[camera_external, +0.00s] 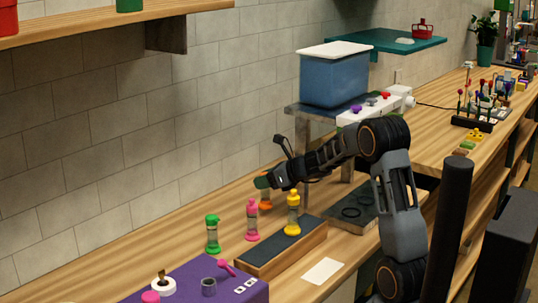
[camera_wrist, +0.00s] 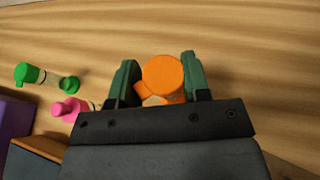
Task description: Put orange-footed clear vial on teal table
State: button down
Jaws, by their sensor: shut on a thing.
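The orange-footed clear vial (camera_external: 265,201) stands upright on the wooden counter by the wall, behind the pink vial; its upper part is hidden by my gripper (camera_external: 262,182). In the wrist view its orange top (camera_wrist: 162,74) sits between the two green fingers of my gripper (camera_wrist: 158,72), which is shut on it. The vial's clear body is mostly hidden there. The teal table (camera_external: 385,42) is at the back right, higher than the counter, with a red basket (camera_external: 422,30) and a small grey thing on it.
A green vial (camera_external: 212,236) and a pink vial (camera_external: 252,222) stand on the counter. A blue bin (camera_external: 333,80) with a white lid stands on a raised stand between my gripper and the teal table.

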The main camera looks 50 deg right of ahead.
aim_at(265, 203)
jog(key=shift+w+f, duration=0.15)
jog(key=shift+f, duration=1.5)
jog(key=shift+f+b, duration=0.1)
jog(key=shift+b, duration=0.25)
jog(key=c, duration=0.6)
grip_release()
jog(key=shift+r, duration=0.2)
jog(key=v, duration=1.2)
jog(key=shift+f, duration=0.1)
